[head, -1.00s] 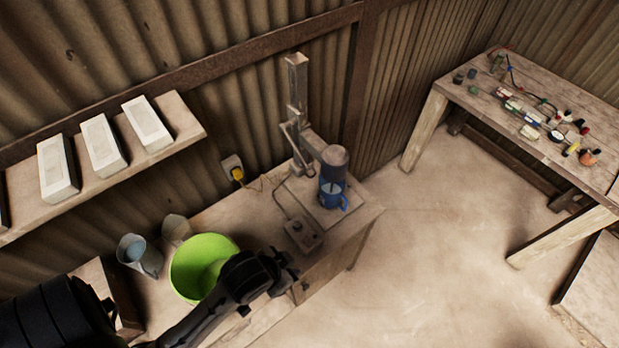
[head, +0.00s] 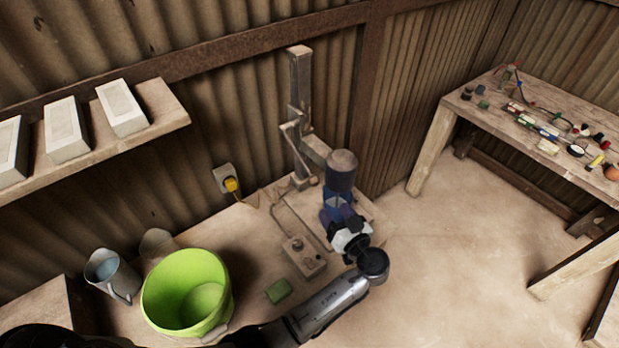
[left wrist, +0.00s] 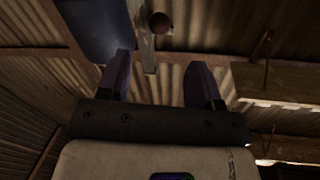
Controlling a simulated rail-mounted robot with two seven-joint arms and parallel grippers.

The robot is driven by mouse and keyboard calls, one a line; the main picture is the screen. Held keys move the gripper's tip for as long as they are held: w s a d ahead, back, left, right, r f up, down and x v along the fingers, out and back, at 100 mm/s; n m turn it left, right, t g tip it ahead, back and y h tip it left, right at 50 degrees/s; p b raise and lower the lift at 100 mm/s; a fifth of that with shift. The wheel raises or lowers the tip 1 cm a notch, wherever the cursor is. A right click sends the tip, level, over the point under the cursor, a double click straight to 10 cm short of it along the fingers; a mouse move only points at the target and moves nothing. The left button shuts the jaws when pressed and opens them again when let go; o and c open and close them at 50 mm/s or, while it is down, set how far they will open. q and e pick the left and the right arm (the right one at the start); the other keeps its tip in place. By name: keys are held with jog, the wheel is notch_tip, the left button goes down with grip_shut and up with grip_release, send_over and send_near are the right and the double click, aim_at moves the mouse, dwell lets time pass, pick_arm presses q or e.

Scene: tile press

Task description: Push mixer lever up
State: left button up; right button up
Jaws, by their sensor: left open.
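The mixer (head: 341,172) has a grey motor head on a tall metal stand (head: 299,88) against the corrugated wall. Its thin lever (head: 290,137) shows on the left side of the stand in the head view. In the left wrist view my left gripper (left wrist: 160,80) is open and empty. A round knob (left wrist: 160,22), which looks like the lever's end, shows beyond the fingers. My right gripper is not in view.
A green bucket (head: 160,318), a grey jug (head: 111,272), a green block (head: 279,291) and a control box (head: 303,257) stand on the bench left of the mixer. White blocks (head: 123,108) lie on the wall shelf. A cluttered table (head: 477,92) stands at the right.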

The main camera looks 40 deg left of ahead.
aim_at(315, 182)
pick_arm(q)
jog(key=w+a+n+p, duration=0.1)
jog(key=a, duration=0.2)
jog(key=w+a+n+p, duration=0.1)
jog(key=w+a, duration=0.1)
jog(key=a, duration=0.2)
jog(key=w+a+n+p, duration=0.1)
jog(key=a, duration=0.3)
jog(key=shift+w+r+n, duration=0.15)
jog(key=shift+r+n, duration=0.2)
jog(key=shift+n, duration=0.05)
jog(key=shift+x, duration=1.05)
jog(key=shift+f, duration=0.1)
jog(key=shift+d, duration=0.1)
jog(key=shift+c, duration=0.2)
grip_shut()
